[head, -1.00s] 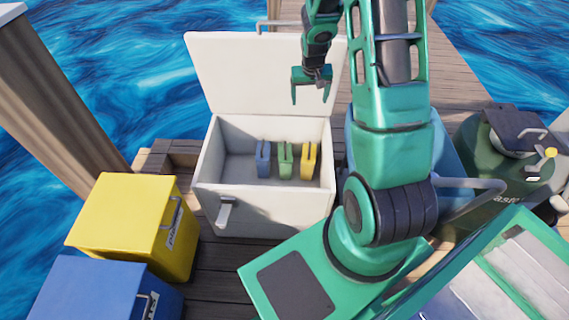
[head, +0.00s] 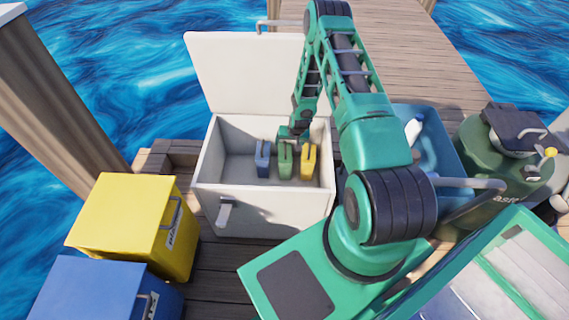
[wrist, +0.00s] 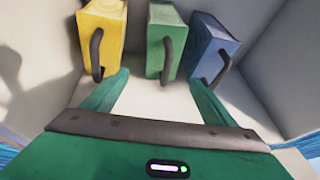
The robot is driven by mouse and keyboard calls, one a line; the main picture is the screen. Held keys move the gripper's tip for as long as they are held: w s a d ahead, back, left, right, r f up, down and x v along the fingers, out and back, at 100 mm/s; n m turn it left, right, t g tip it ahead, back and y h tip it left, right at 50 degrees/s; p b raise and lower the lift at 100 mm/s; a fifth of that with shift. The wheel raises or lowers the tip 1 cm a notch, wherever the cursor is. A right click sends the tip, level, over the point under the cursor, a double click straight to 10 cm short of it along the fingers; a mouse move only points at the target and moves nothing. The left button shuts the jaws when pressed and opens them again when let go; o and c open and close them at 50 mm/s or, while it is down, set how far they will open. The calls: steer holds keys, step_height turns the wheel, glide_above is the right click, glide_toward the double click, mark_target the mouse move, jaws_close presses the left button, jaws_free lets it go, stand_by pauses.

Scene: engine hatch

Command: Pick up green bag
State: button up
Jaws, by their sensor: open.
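The green bag (head: 286,164) stands in the open white box, between a blue bag (head: 263,160) and a yellow bag (head: 308,162). In the wrist view the green bag (wrist: 162,45) is in the middle, with its dark handle facing my gripper. My gripper (head: 292,136) is inside the box's opening, just above and behind the green bag. In the wrist view its two green fingers (wrist: 158,82) are spread apart, with the green bag's handle ahead between them. Nothing is held.
The white box (head: 262,206) has walls close around the bags, and its lid (head: 245,75) stands raised behind. A yellow box (head: 125,225) and a blue box (head: 95,290) stand at the left. A green barrel (head: 500,165) and a blue container (head: 440,150) are at the right.

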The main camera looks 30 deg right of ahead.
mark_target(288, 146)
steer(key=x, duration=0.4)
steer(key=shift+f, duration=0.2)
steer(key=shift+a+x, duration=0.2)
steer(key=shift+x, duration=2.35)
steer(key=shift+s, duration=0.15)
steer(key=shift+c, duration=0.2)
steer(key=c, duration=1.9)
steer(key=shift+r, duration=0.1)
